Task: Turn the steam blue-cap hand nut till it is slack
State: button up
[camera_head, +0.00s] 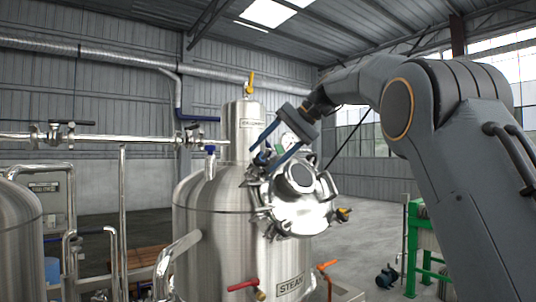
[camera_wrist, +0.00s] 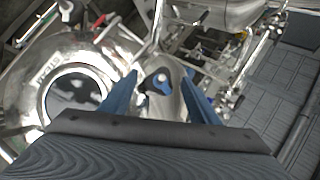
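The steel tank marked STEAM (camera_head: 215,240) stands in the middle of the head view. Its round lid (camera_head: 302,212) has several hand nuts around the rim. The blue-cap hand nut (camera_head: 262,158) is at the lid's upper left edge, partly hidden by my gripper (camera_head: 264,152). In the wrist view the blue cap (camera_wrist: 162,83) shows between the two blue fingers of my gripper (camera_wrist: 159,75). The fingers are apart, with a gap on both sides of the cap. I cannot tell how deep the fingers reach around it.
A yellow-capped nut (camera_head: 343,214) sits at the lid's right side. A red-handled valve (camera_head: 243,285) and an orange-handled valve (camera_head: 326,265) are low on the tank. A steel pipe (camera_head: 100,138) runs at the left. A green frame (camera_head: 413,245) stands at the right.

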jog(key=shift+r, duration=0.1)
jog(key=b+v, duration=0.1)
jog(key=v, duration=0.6)
jog(key=shift+d+r, duration=0.2)
jog(key=shift+d, duration=0.1)
